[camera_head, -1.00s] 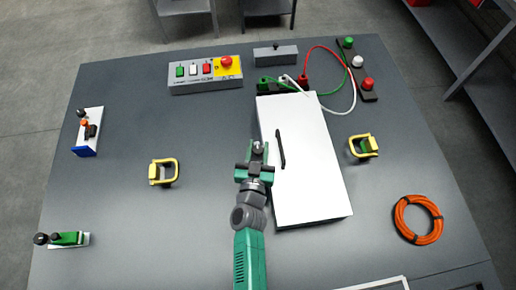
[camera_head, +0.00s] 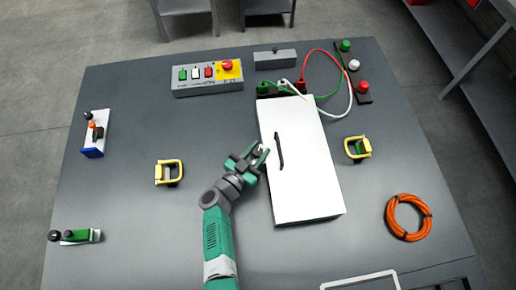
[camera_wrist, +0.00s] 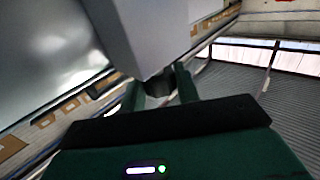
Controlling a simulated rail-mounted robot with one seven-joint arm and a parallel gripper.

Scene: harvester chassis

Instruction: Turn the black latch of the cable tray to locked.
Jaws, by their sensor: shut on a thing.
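The cable tray (camera_head: 303,185) is a long white box with a closed lid, lying right of the middle of the table. A black handle-like bar (camera_head: 279,151) lies along its top. My gripper (camera_head: 262,153) is at the tray's left edge, with my arm coming in from the lower left. In the wrist view my two green fingers are closed around a small dark piece, the black latch (camera_wrist: 159,86), just by the pale corner of the tray (camera_wrist: 150,35). The fingers hide most of the latch, so I cannot tell its angle.
Red, green and white cables (camera_head: 322,75) loop behind the tray. An orange cable coil (camera_head: 409,217) lies at right.

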